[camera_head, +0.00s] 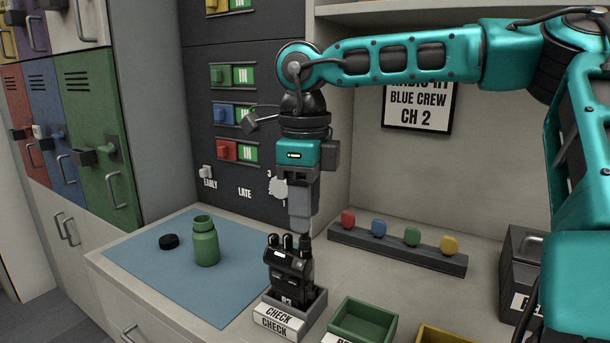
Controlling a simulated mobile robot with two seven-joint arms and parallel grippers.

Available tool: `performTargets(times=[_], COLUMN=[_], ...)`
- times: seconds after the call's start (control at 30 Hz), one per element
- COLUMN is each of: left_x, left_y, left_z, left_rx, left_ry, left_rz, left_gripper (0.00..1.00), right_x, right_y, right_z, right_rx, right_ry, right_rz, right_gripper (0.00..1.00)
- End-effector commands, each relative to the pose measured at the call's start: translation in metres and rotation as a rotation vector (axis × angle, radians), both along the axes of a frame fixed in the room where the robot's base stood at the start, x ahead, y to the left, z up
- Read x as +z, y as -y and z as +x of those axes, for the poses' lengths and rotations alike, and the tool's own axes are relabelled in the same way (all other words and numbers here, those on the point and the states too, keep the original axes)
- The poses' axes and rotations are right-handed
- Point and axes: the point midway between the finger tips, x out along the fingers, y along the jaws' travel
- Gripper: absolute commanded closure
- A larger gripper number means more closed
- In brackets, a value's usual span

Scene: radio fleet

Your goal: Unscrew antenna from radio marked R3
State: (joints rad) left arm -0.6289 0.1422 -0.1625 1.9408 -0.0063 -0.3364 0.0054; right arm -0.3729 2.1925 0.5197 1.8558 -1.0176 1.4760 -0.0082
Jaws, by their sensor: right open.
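The black radio marked R3 (290,270) stands upright in a grey holder labelled CHECK (283,317) on the counter. Short black posts show on its top. The rightmost post, which looks like the antenna (304,245), is directly below my right gripper. My right gripper (303,231) is open and points straight down over the radio's top right corner. Its fingertips are at or just above this post; I cannot tell whether they touch or surround it. My left gripper is out of view.
A green bottle (205,242) and black cap (169,241) are on a blue mat (150,267) to the left. A green tray (360,322) is right of the holder. A dark rack (397,249) with coloured knobs stands behind. A dark box (520,275) is at right.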

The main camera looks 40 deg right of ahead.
Motion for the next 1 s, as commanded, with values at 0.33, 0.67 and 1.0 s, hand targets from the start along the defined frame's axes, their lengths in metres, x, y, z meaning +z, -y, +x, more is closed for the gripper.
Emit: performTargets(times=[0.33, 0.67, 1.0], left_x=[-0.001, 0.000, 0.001], left_y=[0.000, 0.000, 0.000], left_z=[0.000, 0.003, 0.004], left_rx=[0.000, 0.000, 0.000], left_ry=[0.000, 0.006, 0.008], left_rz=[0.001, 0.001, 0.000], left_gripper=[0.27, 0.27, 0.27], right_x=[-0.020, -0.020, -0.020], right_y=[0.000, 0.000, 0.000], right_z=[0.000, 0.000, 0.000], right_rx=[-0.001, -0.001, -0.001], right_ry=[0.001, 0.001, 0.001], right_rz=[0.001, 0.001, 0.001], right_gripper=[0.57, 0.71, 1.00])
